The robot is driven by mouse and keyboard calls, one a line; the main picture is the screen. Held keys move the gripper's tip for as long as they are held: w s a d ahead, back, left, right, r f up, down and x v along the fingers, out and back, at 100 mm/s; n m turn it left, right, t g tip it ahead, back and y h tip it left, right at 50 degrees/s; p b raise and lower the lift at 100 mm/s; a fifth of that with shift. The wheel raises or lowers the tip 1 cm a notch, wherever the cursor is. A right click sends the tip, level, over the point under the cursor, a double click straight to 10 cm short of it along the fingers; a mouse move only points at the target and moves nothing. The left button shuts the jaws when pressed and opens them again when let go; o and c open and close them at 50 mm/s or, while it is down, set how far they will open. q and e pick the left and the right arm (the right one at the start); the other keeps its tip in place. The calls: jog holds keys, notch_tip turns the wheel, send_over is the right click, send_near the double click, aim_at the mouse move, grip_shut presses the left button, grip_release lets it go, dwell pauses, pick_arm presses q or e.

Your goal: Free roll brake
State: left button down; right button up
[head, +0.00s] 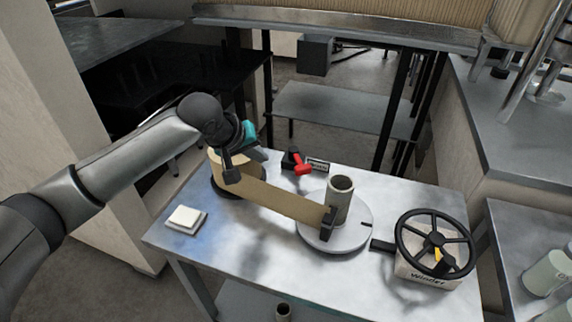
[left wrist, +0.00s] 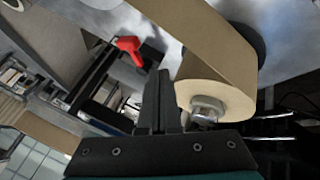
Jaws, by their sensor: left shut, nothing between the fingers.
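The brake shows as a red lever (head: 301,164) on a small black block (head: 289,161) near the table's back edge. The red lever also shows in the left wrist view (left wrist: 130,48), up and left of the fingers. The kraft roll (left wrist: 213,88) stands right of the fingers in the left wrist view; in the head view my gripper partly hides it. Its brown paper strip (head: 280,200) runs to a dark clip (head: 328,224) by a grey core (head: 340,200). My left gripper (head: 260,154) is shut and empty, above the roll, left of the red lever. My right gripper is out of view.
A small label plate (head: 318,166) stands beside the brake. The core stands on a round grey disc (head: 350,236). A winder with a black handwheel (head: 434,245) is at the right. White pads (head: 185,219) lie at the left. The table's front middle (head: 260,255) is clear.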

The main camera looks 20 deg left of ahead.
aim_at(297, 163)
pick_arm(q)
jog(key=b+x, duration=0.2)
jog(key=x, duration=0.5)
jog(key=shift+w+f, duration=0.2)
jog(key=shift+f, duration=0.05)
jog(key=w+d, duration=0.2)
jog(key=shift+d+f+b, duration=0.2)
jog(key=shift+d+b, duration=0.1)
jog(key=shift+d, duration=0.05)
jog(key=shift+w+d, duration=0.3)
jog(key=shift+d, duration=0.1)
